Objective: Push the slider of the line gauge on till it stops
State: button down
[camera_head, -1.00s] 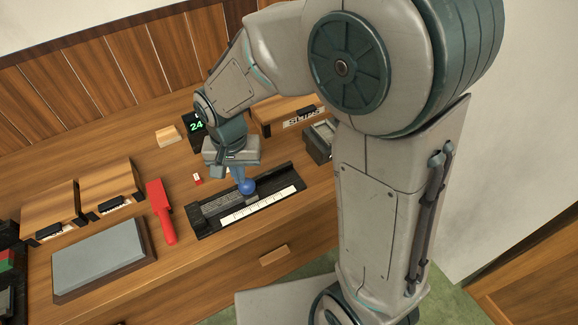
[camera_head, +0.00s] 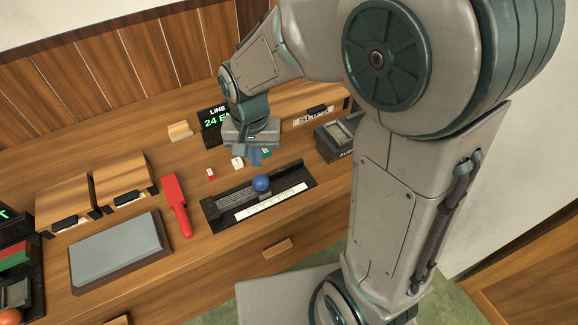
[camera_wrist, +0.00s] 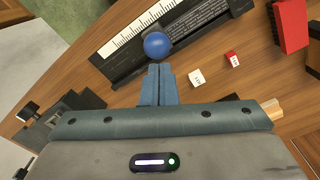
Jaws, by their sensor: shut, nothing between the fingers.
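The line gauge (camera_head: 225,210) is a long black tray with a white ruled scale (camera_head: 270,202) along its front side. Its slider carries a blue ball knob (camera_head: 261,183) and stands a little right of the gauge's middle in the head view. My gripper (camera_head: 257,160) is shut and empty, behind the gauge and apart from the knob. In the wrist view the shut blue fingers (camera_wrist: 157,84) point at the blue knob (camera_wrist: 157,45), with a small gap seeming to lie between.
A red-handled tool (camera_head: 175,205) and a grey slab (camera_head: 118,250) lie left of the gauge. Small red (camera_head: 210,174) and white (camera_head: 238,163) blocks lie behind it. A display (camera_head: 213,122) stands at the back; a dark box (camera_head: 335,137) is at right.

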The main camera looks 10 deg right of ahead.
jog(key=shift+d+r, duration=0.25)
jog(key=shift+d, duration=0.3)
jog(key=shift+d+r, duration=0.2)
jog(key=shift+d, duration=0.3)
jog(key=r+p, duration=0.1)
jog(key=r, duration=0.1)
jog(key=a+r+p, duration=0.1)
jog(key=r+p, duration=0.1)
jog(key=shift+p, duration=0.3)
jog(key=shift+d, duration=0.1)
jog(key=s+d+r+n+t, duration=0.1)
jog(key=s+d+r+t, duration=0.1)
jog(key=s+d+r, duration=0.2)
jog(key=s+d+r+n+t, duration=0.1)
jog(key=s+d+r, duration=0.3)
jog(key=d, duration=0.5)
jog(key=shift+s+d+r+t, duration=0.2)
jog(key=shift+s+t, duration=0.2)
jog(key=shift+s, duration=0.7)
